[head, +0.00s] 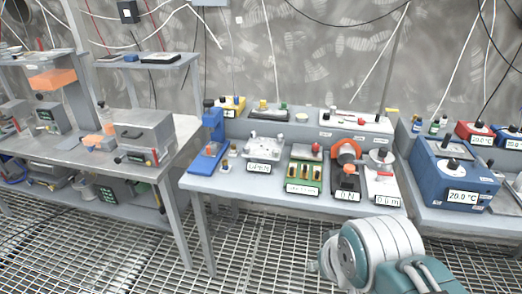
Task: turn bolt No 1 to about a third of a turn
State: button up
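I cannot tell which part is bolt No 1 at this size. On the middle bench (232,186) stands a green board (291,172) with several upright yellowish pieces and a small label whose text is too small to read. To its left is a pale metal block (266,146) with small knobs and a label, also unreadable. Either could carry bolts, and no numbers on them can be read. My own pale green and white arm shows at the lower right, in front of the bench. My gripper and its fingertips do not show.
A blue stand (211,140) is left on the bench; an orange ring device (347,151) and a white device (382,178) are right. A blue box (455,174) reads 20.0 °C. A grey bench with a metal box (145,136) stands left. Grating floor between benches is clear.

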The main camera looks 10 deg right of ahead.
aim_at(246, 148)
jog(key=i+j, duration=0.25)
jog(key=i, duration=0.3)
jog(key=i+j+z, duration=0.1)
jog(key=i+j, duration=0.2)
jog(key=i, duration=0.2)
